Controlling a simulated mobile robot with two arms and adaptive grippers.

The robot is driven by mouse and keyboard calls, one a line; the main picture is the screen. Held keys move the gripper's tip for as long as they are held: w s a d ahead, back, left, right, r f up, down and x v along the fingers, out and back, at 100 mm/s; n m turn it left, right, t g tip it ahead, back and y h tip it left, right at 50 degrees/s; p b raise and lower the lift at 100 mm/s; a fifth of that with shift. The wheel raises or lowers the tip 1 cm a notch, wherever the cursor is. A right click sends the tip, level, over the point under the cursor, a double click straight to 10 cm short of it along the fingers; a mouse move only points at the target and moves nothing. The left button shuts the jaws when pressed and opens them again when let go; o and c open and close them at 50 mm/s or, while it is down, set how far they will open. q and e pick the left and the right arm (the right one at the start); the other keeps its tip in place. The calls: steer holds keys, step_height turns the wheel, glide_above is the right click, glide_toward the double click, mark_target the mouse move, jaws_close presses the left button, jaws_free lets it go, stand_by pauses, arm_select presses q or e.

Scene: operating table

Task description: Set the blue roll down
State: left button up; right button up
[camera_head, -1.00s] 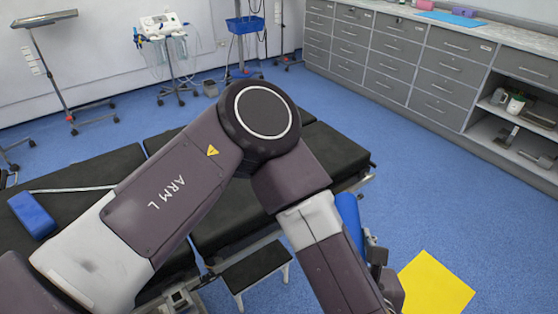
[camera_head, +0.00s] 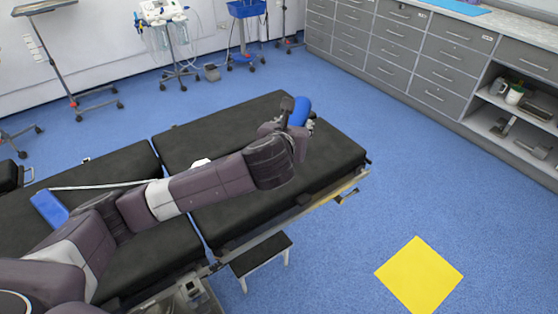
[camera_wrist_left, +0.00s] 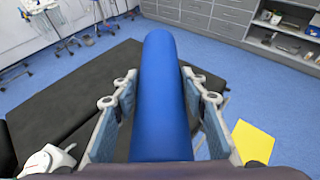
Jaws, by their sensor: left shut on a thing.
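The blue roll (camera_head: 301,111) is a smooth blue cylinder held by my left gripper (camera_head: 290,127), over the right section of the black operating table (camera_head: 335,150). In the left wrist view the roll (camera_wrist_left: 162,85) stands between the two fingers of my left gripper (camera_wrist_left: 160,112), which is shut on it. The roll points away from the wrist camera. Part of the table pad (camera_wrist_left: 70,100) shows below and left of it. I cannot tell the gap between roll and pad. My right gripper is not in view.
A blue block (camera_head: 49,208) lies on the table's left section. A small step stool (camera_head: 261,255) stands at the table's near side, with a yellow floor square (camera_head: 419,275) to its right. Grey drawers (camera_head: 390,55) line the back right.

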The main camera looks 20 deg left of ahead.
arm_select(q)
steer(key=w+a+r, duration=0.1)
steer(key=a, duration=0.6)
steer(key=shift+n+y, duration=0.3)
steer(key=f, duration=1.5)
steer(key=shift+w+a+f, duration=0.1)
steer(key=shift+w, duration=0.1)
step_height(320, 180, down, 4)
steer(key=shift+f+b, duration=0.25)
steer(key=shift+b, duration=0.35)
steer(key=o, duration=1.3)
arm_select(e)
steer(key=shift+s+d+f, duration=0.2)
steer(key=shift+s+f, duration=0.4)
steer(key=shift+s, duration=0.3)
arm_select(q)
steer(key=shift+s, duration=0.1)
step_height(320, 180, up, 5)
glide_above(262, 203)
steer(key=shift+f+p, duration=0.15)
steer(key=shift+p, duration=0.25)
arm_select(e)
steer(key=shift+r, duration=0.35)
